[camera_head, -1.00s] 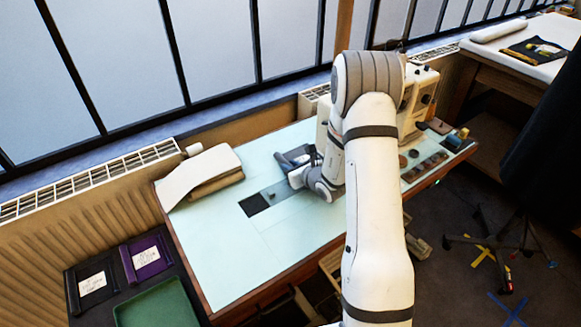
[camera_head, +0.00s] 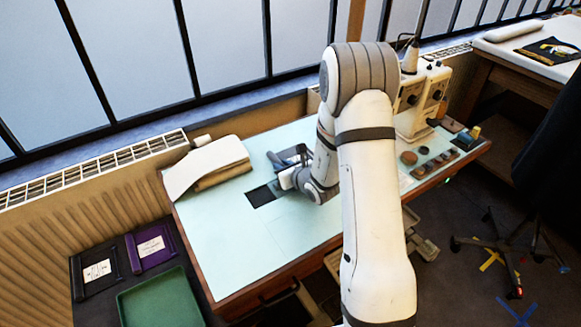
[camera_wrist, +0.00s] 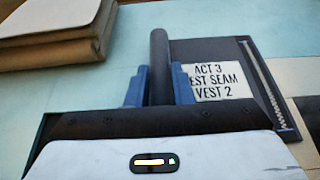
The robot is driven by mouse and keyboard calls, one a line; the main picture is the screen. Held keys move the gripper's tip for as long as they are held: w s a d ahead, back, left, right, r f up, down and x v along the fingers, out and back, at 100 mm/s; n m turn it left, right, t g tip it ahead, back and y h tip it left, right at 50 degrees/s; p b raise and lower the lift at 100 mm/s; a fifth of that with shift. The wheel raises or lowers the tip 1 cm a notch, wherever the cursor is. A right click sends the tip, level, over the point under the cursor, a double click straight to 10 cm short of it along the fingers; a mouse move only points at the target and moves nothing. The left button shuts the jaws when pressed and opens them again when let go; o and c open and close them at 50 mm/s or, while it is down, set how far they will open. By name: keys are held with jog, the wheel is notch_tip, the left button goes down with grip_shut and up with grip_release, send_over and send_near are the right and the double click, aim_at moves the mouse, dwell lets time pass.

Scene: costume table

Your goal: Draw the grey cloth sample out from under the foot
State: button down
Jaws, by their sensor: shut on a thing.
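The grey cloth sample (camera_wrist: 215,50) is a dark flat piece with a rolled bar along its left edge. A white label reading "ACT 3 ... SEAM VEST 2" and a seam line at its right edge show in the wrist view. My gripper (camera_wrist: 158,88) is shut on the bar, with a blue finger at each side. In the head view the sample (camera_head: 288,156) lies by my gripper (camera_head: 286,177), low over the pale table (camera_head: 235,240). The sewing machine (camera_head: 428,92) stands to the right. My arm hides its foot, and the wrist view shows no foot.
A folded cream and brown cloth (camera_head: 212,162) lies at the table's left back. A dark rectangle (camera_head: 262,195) is in the tabletop left of my gripper. Black (camera_head: 95,272) and purple (camera_head: 150,248) samples and a green tray (camera_head: 160,302) are at lower left. The table's front left is clear.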

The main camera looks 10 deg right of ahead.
jog(key=shift+s+a, duration=0.25)
jog(key=shift+a, duration=0.3)
jog(key=c, duration=1.2)
grip_release()
jog(key=shift+b+v, duration=0.3)
jog(key=shift+v, duration=3.55)
